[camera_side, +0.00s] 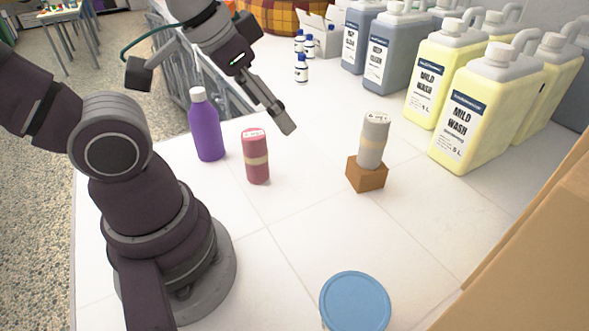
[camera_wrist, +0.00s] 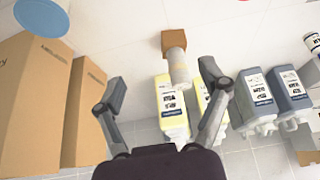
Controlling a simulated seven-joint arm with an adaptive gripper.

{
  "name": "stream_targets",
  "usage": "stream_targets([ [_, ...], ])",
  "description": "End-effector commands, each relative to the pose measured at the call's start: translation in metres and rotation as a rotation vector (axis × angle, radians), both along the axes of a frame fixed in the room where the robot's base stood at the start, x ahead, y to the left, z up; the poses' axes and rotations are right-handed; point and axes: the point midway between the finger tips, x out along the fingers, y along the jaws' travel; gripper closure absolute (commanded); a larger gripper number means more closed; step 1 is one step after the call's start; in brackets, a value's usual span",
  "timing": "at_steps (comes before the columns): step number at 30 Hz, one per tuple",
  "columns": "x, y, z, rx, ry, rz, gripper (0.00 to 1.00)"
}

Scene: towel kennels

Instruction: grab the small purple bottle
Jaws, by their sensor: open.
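The small purple bottle (camera_side: 206,128) stands upright on the white table in the side view, with a white cap. It does not show in the wrist view. My gripper (camera_side: 284,127) is above the table, to the right of the bottle and apart from it. In the side view its fingers overlap in line, so the gap hardly shows. In the wrist view my gripper (camera_wrist: 168,87) has its two fingers spread wide, with nothing held between them.
A pink-red cylinder (camera_side: 256,157) stands just right of the bottle. A grey cylinder (camera_side: 374,135) sits on a brown block (camera_side: 367,176). A blue disc (camera_side: 355,302) lies in front. Yellow jugs (camera_side: 472,112), blue-grey jugs (camera_side: 397,50) and small white bottles (camera_side: 301,70) stand behind. Cardboard boxes (camera_wrist: 35,100) flank the table.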

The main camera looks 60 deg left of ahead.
Motion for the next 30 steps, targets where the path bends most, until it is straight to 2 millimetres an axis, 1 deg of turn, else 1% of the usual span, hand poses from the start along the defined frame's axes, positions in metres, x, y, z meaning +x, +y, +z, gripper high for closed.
stream_targets([
  [1, 0.0, 0.0, 0.0, 0.0, 0.0, 0.0, 0.32],
  [2, 0.0, 0.0, 0.0, 0.0, 0.0, 0.0, 0.36],
  [3, 0.0, 0.0, 0.0, 0.0, 0.0, 0.0, 0.38],
  [11, 0.0, 0.001, 0.0, 0.005, 0.0, -0.005, 0.38],
  [14, 0.006, 0.013, 0.0, 0.073, 0.01, -0.079, 0.38],
  [17, 0.015, 0.043, -0.002, 0.246, 0.052, -0.261, 0.38],
  [18, 0.017, 0.059, -0.003, 0.332, 0.086, -0.352, 0.38],
  [20, 0.018, 0.084, -0.006, 0.458, 0.155, -0.493, 0.38],
  [21, 0.017, 0.101, -0.007, 0.537, 0.212, -0.59, 0.38],
  [23, 0.013, 0.126, -0.01, 0.644, 0.317, -0.744, 0.38],
  [24, 0.008, 0.142, -0.011, 0.702, 0.393, -0.848, 0.38],
  [27, -0.007, 0.176, -0.012, 0.795, 0.585, -1.088, 0.38],
  [30, -0.021, 0.198, -0.012, 0.823, 0.732, -1.272, 0.38],
])
